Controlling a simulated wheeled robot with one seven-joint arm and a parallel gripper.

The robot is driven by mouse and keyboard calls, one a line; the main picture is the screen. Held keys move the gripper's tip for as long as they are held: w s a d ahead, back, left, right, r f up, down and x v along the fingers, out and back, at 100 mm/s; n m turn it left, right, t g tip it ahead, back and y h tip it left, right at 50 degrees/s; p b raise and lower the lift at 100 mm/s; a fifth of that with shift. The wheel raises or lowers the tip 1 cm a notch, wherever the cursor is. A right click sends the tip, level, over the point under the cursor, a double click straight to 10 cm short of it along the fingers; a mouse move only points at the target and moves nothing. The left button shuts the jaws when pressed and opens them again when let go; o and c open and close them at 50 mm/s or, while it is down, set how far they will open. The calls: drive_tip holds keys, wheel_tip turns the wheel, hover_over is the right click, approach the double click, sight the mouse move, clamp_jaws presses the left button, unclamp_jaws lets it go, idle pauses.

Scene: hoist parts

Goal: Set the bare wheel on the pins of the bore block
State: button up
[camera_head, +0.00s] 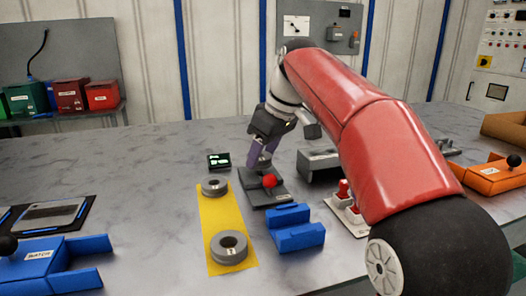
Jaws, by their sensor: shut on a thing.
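My gripper (263,160) points down over a dark grey block (281,199), which looks like the bore block. Its purple-grey fingers are shut on a small grey round part (263,163), seemingly the bare wheel, mostly hidden by the fingers. The part is low over the block's rear; I cannot tell whether it touches. A red ball (269,181) shows at the block, just in front of the gripper. The pins cannot be made out. Two other grey wheels, a rear one (214,187) and a front one (229,247) with a small label, lie on a yellow mat (220,217).
A blue V-shaped block (297,230) stands in front of the dark block. A grey bracket (318,162) and a white base with red parts (345,209) are to the right, near my arm. A small black display (219,160) stands behind the mat.

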drive_tip(key=shift+f+b, duration=0.75)
drive_tip(key=shift+f, duration=0.25)
idle(0.8)
drive_tip(key=o, duration=1.3)
wheel_tip(320, 180, up, 5)
drive_tip(key=p, duration=0.5)
drive_tip(key=shift+f, duration=0.1)
drive_tip(key=shift+r+p, duration=0.35)
drive_tip(key=shift+r, duration=0.75)
drive_tip(key=shift+s, duration=0.1)
